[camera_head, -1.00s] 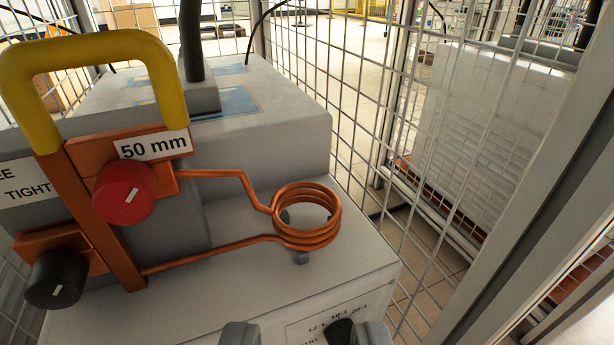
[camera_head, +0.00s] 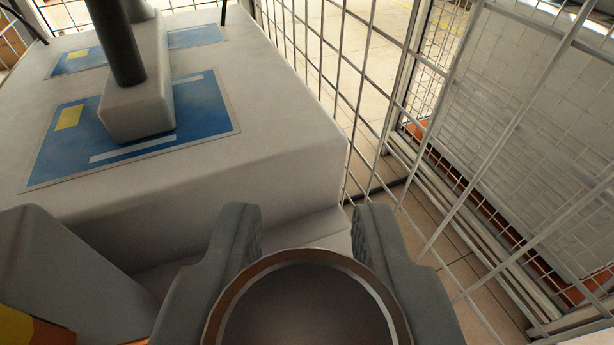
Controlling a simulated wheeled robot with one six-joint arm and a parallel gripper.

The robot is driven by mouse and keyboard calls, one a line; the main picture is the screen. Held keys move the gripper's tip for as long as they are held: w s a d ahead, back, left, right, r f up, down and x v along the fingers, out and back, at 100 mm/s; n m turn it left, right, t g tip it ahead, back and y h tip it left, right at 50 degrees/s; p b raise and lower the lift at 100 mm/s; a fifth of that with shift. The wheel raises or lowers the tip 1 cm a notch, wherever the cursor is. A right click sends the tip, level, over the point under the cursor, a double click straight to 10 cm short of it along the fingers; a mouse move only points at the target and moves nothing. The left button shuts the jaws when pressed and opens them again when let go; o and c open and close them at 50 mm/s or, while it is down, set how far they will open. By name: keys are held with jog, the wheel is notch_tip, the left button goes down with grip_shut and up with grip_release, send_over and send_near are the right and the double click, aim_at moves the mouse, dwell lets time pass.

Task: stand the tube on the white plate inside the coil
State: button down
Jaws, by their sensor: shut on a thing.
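My gripper (camera_head: 308,232) is at the bottom centre, with one grey finger on each side of the tube (camera_head: 307,305). It is shut on the tube. I look into the tube's round open end, which has a brownish metal rim and a dark inside. The tube's lower end is out of sight. The coil and the white plate do not show now; the tube, the fingers and the frame's bottom edge cut off the area below.
The grey heater housing (camera_head: 290,165) fills the left, with blue labels (camera_head: 60,145) and a dark post (camera_head: 115,45) on top. Part of the yellow and orange bracket (camera_head: 18,328) shows at bottom left. A wire mesh fence (camera_head: 440,130) stands close on the right.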

jog(key=shift+w+f, duration=0.6)
jog(key=shift+f, duration=0.55)
jog(key=shift+w+f, duration=0.55)
jog(key=shift+f, duration=0.65)
jog(key=shift+w+f, duration=0.6)
jog(key=shift+f, duration=0.55)
jog(key=shift+f, duration=0.25)
